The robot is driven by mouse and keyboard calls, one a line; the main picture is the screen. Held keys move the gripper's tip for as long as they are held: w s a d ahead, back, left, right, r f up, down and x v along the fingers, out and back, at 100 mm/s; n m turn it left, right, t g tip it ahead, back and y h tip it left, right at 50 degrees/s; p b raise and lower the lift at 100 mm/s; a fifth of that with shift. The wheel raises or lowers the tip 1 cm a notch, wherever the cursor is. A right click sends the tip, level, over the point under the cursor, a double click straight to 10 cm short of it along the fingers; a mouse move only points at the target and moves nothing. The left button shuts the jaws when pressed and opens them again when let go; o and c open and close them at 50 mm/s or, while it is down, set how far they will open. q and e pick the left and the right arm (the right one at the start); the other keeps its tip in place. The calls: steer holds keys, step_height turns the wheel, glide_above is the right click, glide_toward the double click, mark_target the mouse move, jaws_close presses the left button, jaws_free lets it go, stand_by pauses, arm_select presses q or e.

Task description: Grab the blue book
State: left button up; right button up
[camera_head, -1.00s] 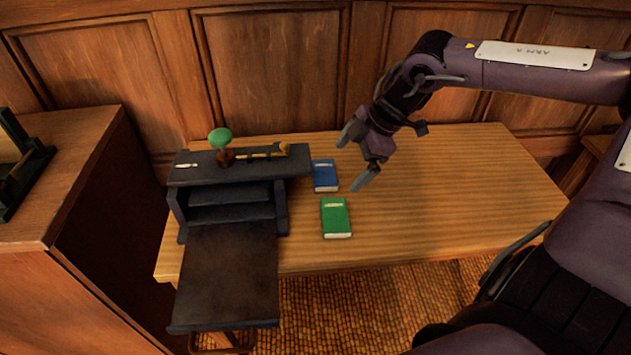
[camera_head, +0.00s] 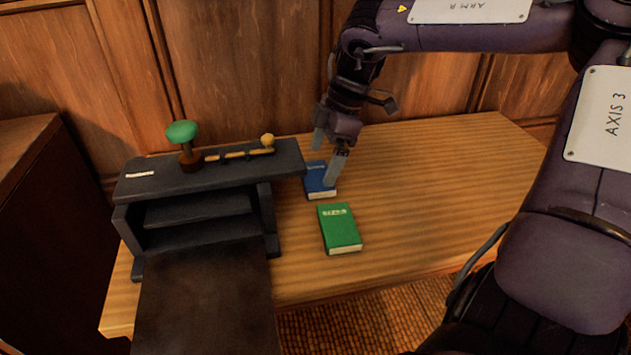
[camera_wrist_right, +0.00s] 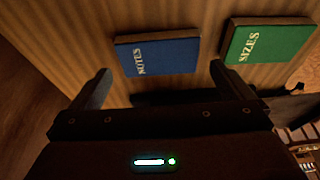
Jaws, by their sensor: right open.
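The blue book (camera_head: 319,181) lies flat on the wooden table, right beside the dark desk organizer. In the right wrist view the blue book (camera_wrist_right: 157,55) shows the word NOTES and lies ahead of the fingertips, roughly between their lines. My right gripper (camera_head: 328,160) is open and empty, above the blue book; one finger hides part of the book in the head view. In the right wrist view its two fingers (camera_wrist_right: 158,80) stand wide apart. My left gripper is not in view.
A green book (camera_head: 338,229), marked SIZES in the wrist view (camera_wrist_right: 266,41), lies close to the blue book. The dark organizer (camera_head: 200,209) stands on the left, with a green-topped stamp (camera_head: 183,138) and a yellow-ended rod (camera_head: 240,152) on top. The table's right side (camera_head: 440,180) is clear.

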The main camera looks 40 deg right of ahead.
mark_target(317, 174)
steer(key=x, duration=0.4)
steer(key=shift+w+b, duration=0.1)
steer(key=shift+b, duration=0.25)
steer(key=c, duration=0.7)
steer(key=shift+r, duration=0.1)
steer(key=shift+c, duration=0.2)
